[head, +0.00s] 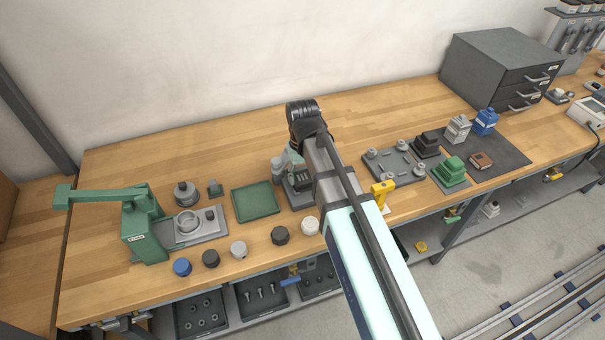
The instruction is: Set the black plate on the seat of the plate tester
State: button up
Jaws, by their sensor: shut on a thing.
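My gripper (297,158) points down over the bench, left of my forearm and mostly hidden by my wrist. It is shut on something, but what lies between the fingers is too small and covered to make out. A small grey device with a dark block (298,184) stands right beneath it, partly behind my arm. I cannot tell whether this is the plate tester, and its seat does not show clearly. I cannot pick out the black plate for certain. A black stepped block (427,144) stands on the right side of the bench.
A green press (143,232) with a grey base (210,222) stands at the left. A green tray (256,199) lies between it and my gripper. Several round caps (239,249) line the front edge. A grey fixture plate (394,164) and green block (451,170) are at the right.

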jog(key=shift+f, duration=0.7)
dwell(1.9)
jog(key=o, duration=1.6)
jog(key=shift+c, duration=0.2)
jog(key=shift+p, duration=0.3)
jog(key=shift+r+p, duration=2.6)
jog(key=shift+r, duration=0.95)
jog(key=shift+d, duration=0.1)
